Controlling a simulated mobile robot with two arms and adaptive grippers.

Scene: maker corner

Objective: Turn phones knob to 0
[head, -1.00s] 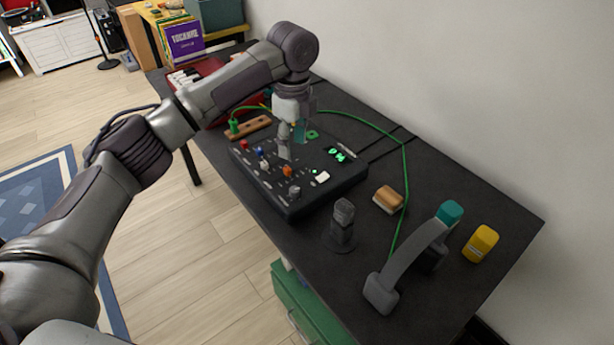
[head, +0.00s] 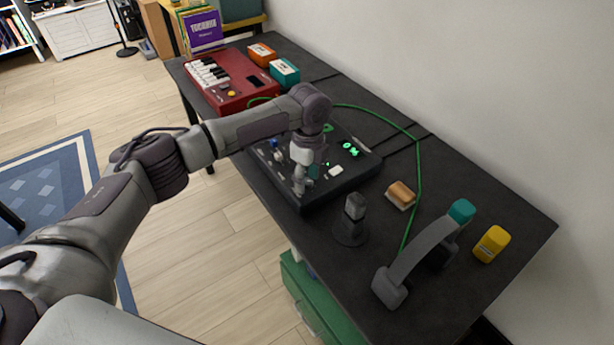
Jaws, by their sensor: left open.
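A black mixer (head: 338,184) lies on the dark table, with small knobs along its near-left part and green lights at its far side. A blue knob (head: 273,144) and a pale knob (head: 279,156) show to the left of my left gripper (head: 300,188). The gripper is open and points down over the near end of the mixer. It covers the area where a grey knob and an orange knob showed earlier. I cannot tell whether it touches a knob. Labels are too small to read, so the phones knob's setting cannot be told. My right gripper is not in view.
A dark stand (head: 352,222), a wood-topped block (head: 401,195), grey headphones (head: 425,255) and a yellow box (head: 491,244) are on the right. A red keyboard (head: 228,80) lies beyond the mixer. A green cable (head: 419,165) runs along the wall side.

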